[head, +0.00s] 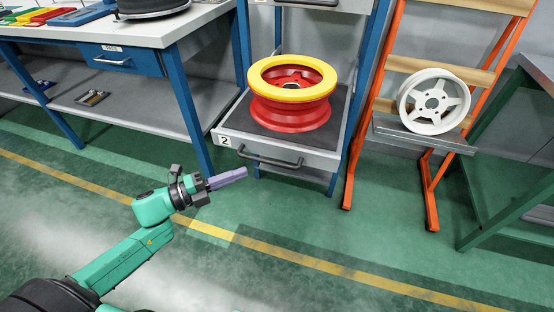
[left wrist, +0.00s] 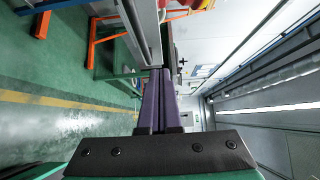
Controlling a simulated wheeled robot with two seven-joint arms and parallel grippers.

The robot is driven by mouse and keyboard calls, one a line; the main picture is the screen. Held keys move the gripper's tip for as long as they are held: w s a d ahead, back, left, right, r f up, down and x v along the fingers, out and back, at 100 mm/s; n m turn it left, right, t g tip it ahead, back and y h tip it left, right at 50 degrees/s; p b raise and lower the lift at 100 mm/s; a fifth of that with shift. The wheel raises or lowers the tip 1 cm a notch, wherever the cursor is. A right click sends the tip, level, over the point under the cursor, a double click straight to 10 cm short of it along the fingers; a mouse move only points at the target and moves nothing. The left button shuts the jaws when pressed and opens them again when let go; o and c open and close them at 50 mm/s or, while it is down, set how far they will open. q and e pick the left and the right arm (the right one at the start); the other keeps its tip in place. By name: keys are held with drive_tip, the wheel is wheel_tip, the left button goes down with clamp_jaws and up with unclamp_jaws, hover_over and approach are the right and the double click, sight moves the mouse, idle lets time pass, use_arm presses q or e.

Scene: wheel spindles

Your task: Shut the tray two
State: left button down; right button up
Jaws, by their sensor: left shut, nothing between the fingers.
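Tray two (head: 320,157) is a grey drawer with a "2" label and a dark handle (head: 270,157) on its front. It is pulled out from a blue-legged rack. A red wheel rim with a yellow top ring (head: 291,110) sits on it. My left gripper (head: 244,173), with purple fingers, is shut and empty, in front of and slightly below the handle in the head view; I cannot tell whether it touches. Its closed fingers show in the left wrist view (left wrist: 160,72), with part of the red and yellow rim at the top (left wrist: 190,6). My right gripper is not in view.
Another tray (head: 320,4) is above. An orange stand (head: 355,140) with a white wheel (head: 434,101) stands to the right. A workbench (head: 120,35) with a blue drawer is at left, a green-legged table (head: 510,205) at far right. The floor in front is clear.

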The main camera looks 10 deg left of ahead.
sight(283, 147)
use_arm(q)
drive_tip(key=w+d, duration=0.2)
drive_tip(key=w, duration=0.1)
drive_tip(key=w+d+b, duration=0.1)
drive_tip(key=w+d, duration=0.1)
drive_tip(key=w, duration=0.1)
drive_tip(key=w+d, duration=0.2)
drive_tip(key=w, duration=0.1)
drive_tip(key=shift+d, duration=0.1)
drive_tip(key=shift+w, duration=0.3)
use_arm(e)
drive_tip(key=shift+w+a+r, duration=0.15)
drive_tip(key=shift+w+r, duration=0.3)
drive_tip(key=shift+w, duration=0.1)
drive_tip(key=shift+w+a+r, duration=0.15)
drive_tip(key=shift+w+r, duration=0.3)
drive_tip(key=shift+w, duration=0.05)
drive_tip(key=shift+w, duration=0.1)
